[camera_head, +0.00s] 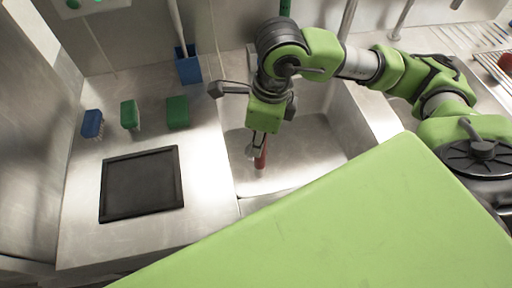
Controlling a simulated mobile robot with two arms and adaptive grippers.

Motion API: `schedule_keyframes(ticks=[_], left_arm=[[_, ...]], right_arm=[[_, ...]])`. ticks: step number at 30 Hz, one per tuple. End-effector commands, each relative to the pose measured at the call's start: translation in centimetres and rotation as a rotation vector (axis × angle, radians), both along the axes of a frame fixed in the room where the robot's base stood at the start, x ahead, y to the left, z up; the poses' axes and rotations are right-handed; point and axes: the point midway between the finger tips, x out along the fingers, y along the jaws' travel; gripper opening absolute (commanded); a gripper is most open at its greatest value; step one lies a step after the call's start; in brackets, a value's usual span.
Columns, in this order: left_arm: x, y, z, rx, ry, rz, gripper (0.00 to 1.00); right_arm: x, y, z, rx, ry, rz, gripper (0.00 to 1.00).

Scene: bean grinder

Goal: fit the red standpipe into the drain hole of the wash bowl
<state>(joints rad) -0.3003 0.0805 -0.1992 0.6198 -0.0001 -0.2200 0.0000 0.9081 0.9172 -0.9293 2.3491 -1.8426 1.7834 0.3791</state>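The red standpipe (262,158) is in my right gripper (257,146), over the wash bowl (306,148). The pipe points down, close to upright, with its lower end at or just above the bowl floor. The gripper appears shut on its upper part. The drain hole is not visible; I cannot tell whether the pipe's end is in it. My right arm comes in from the right and hides part of the bowl's back. My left gripper is not in view.
Left of the bowl, the steel counter holds a black tray (141,184), a blue brush (92,123), a green brush (130,114), a green block (177,112) and a blue holder (188,66). A ribbed drainboard (475,36) lies at the back right.

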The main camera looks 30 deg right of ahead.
Motion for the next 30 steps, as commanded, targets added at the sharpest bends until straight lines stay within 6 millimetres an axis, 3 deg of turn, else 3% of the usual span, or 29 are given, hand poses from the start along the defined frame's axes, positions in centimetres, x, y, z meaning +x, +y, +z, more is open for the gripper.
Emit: schedule_keyframes(ticks=[8,11,21,24,30], left_arm=[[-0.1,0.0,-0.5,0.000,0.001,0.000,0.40],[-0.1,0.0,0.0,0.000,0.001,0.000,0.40],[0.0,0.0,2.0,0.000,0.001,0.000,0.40],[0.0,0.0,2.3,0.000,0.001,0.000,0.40],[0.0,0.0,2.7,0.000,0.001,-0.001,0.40]], right_arm=[[0.4,-0.2,-1.2,0.000,0.000,-0.147,0.00],[1.7,-0.9,-1.8,-0.002,0.004,-0.158,0.00],[8.7,-4.1,-5.6,-0.002,0.005,-0.155,0.00],[10.1,-4.7,-7.7,-0.001,0.004,-0.152,0.00],[12.0,-5.4,-10.0,0.001,0.001,-0.149,0.00]])
